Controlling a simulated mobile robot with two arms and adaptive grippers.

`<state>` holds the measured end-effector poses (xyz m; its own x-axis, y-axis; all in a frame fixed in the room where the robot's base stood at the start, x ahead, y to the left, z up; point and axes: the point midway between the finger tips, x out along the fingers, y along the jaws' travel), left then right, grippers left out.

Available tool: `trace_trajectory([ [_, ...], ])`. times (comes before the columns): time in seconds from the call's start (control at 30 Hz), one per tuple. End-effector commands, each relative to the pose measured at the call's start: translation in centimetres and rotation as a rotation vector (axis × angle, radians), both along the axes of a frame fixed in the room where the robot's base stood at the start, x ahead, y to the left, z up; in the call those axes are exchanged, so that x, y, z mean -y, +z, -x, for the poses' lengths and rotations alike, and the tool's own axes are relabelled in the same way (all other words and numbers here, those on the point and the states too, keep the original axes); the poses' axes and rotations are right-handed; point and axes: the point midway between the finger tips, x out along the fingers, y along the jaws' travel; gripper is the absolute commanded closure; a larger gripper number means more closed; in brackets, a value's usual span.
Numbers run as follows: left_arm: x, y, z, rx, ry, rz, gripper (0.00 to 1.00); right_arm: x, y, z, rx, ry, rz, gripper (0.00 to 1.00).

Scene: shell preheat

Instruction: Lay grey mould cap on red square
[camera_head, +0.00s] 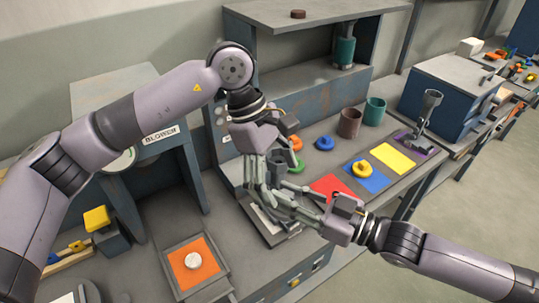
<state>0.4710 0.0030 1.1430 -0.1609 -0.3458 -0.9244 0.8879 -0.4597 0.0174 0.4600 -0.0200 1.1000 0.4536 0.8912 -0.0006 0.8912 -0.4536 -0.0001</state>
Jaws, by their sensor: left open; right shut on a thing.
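The red square (331,187) lies on the bench mat beside the blue square, its lower part close to my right gripper. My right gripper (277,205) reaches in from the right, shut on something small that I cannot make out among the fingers. My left gripper (257,185) is open and points down, its fingers overlapping those of the right in the picture. I cannot pick out the grey mould cap clearly; the crossed fingers hide that spot. A pale round piece (192,260) sits on an orange square at the lower left.
A yellow ring (361,169) lies on the blue square (374,181); the yellow square (393,158) is bare. Orange (295,143), blue (324,143) and green rings lie behind. Brown (349,123) and teal (375,111) cups stand farther back. A grey press-like stand (426,118) is at right.

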Motion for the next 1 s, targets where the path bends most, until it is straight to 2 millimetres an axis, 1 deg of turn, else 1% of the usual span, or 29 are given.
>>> trace_trajectory([
  [0.03, 0.4, -0.9, 0.2, -0.003, -0.001, 0.0, 0.2, 0.0, 0.0, 0.0, 0.0, 0.0, 0.0, 1.0],
  [0.1, 0.7, -2.0, 0.4, -0.003, 0.0, -0.001, 0.2, 0.0, 0.0, 0.0, 0.0, 0.0, 0.0, 1.0],
  [0.2, 1.3, -3.2, 0.6, -0.003, 0.0, 0.001, 0.2, 0.0, 0.0, 0.0, 0.0, 0.0, 0.0, 1.0],
  [0.33, 1.7, -4.3, 0.8, -0.003, 0.0, 0.002, 0.2, 0.0, 0.0, 0.0, 0.0, 0.0, 0.0, 1.0],
  [0.5, 1.9, -4.8, 0.9, -0.001, 0.001, 0.001, 0.2, 0.0, 0.0, 0.0, 0.0, 0.0, 0.0, 1.0],
  [0.7, 1.9, -4.8, 0.9, -0.001, 0.001, 0.002, 0.2, 0.0, 0.0, 0.0, 0.0, 0.0, 0.0, 1.0],
  [1.0, 1.8, -4.8, 0.9, -0.001, 0.001, 0.002, 0.39, 0.0, 0.0, 0.0, 0.0, 0.0, 0.0, 1.0],
])
